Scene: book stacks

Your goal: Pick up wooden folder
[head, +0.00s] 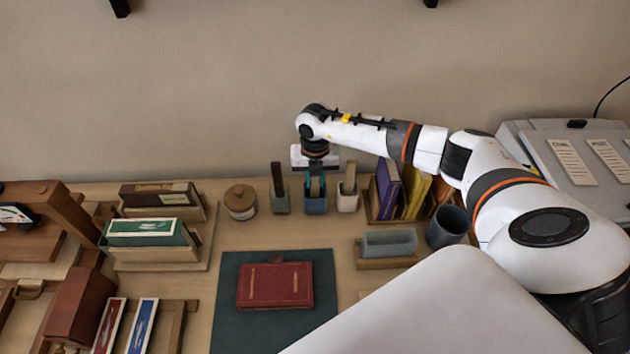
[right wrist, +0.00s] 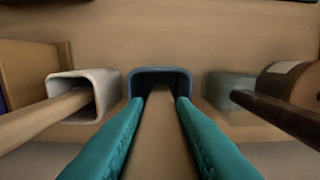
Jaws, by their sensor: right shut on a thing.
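My right gripper (head: 316,187) points straight down over the blue holder (head: 316,205) in the middle of a row of three. In the right wrist view its teal fingers are shut on a flat, pale wooden folder (right wrist: 160,130), one finger on each side. The folder's far end reaches to the mouth of the blue holder (right wrist: 160,72); how deep it sits inside is hidden. In the head view the fingers mostly cover the folder. My left gripper is not in view.
A white holder with a light wooden stick (head: 350,178) stands close on the right, and a grey-green holder with a dark stick (head: 277,180) close on the left. A lidded jar (head: 241,202), upright books (head: 388,188) and a red book (head: 275,285) on a dark mat are nearby.

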